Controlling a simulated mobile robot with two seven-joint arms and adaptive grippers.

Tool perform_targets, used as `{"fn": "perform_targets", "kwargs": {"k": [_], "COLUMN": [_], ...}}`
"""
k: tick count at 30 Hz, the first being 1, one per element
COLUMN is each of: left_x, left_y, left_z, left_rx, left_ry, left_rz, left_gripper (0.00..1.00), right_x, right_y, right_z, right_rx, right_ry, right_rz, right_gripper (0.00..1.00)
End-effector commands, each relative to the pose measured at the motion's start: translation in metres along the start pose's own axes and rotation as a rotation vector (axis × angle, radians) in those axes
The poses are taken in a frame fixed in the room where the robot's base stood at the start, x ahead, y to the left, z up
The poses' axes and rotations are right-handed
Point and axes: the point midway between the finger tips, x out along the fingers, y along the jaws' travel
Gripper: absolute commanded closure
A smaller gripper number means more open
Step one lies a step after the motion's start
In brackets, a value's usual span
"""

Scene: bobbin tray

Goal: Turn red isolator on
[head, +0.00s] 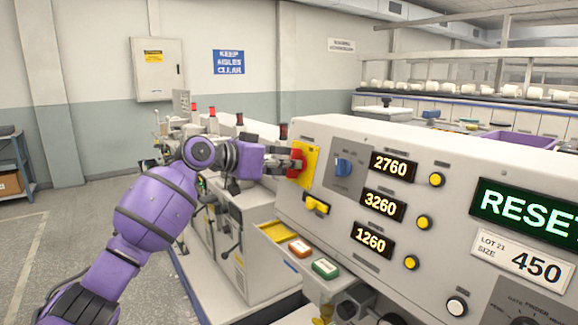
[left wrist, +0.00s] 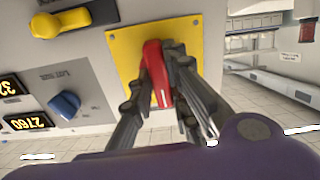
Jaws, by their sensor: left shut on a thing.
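The red isolator handle (left wrist: 155,72) stands on a yellow plate (left wrist: 124,50) in the left wrist view. In the head view the red handle (head: 296,165) and yellow plate (head: 312,158) are at the left end of the machine's front panel, partly hidden by my gripper. My left gripper (left wrist: 158,85) has its fingers around the red handle and is shut on it. In the head view the left gripper (head: 290,162) reaches the handle from the left. The handle's on and off marks cannot be read. My right gripper is not in view.
A blue knob (head: 343,167) is just right of the plate, and a yellow switch (head: 316,205) is below it. Lit displays (head: 391,166), yellow buttons and a green RESET screen (head: 528,212) fill the panel.

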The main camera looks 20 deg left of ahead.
Motion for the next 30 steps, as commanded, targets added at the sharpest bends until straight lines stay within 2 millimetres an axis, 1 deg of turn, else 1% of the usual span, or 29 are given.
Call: {"fn": "perform_targets", "kwargs": {"k": [7,21,22,25,26,30], "left_x": [-0.0001,-0.0004,-0.0004,-0.0003,-0.0003,-0.0002], "left_y": [0.0001,0.0002,0.0001,0.0002,0.0002,0.0002], "left_z": [-0.0005,-0.001,-0.0011,-0.001,-0.0009,-0.0006], "left_rx": [0.06,0.071,0.071,0.07,0.07,0.069], "left_ry": [0.001,0.001,0.001,0.001,0.001,0.0], "left_rz": [0.0,0.0,0.0,0.0,0.0,0.0], "left_gripper": [1.0,1.0,0.81,0.67,0.66,0.66], "right_x": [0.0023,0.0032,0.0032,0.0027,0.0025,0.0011], "right_y": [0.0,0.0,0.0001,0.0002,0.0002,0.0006], "right_z": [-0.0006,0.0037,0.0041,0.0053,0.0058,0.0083], "right_rx": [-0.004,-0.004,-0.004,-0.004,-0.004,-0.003], "right_ry": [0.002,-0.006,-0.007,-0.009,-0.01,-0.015], "right_rz": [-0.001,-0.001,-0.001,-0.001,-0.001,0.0], "right_gripper": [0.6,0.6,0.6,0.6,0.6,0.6]}}
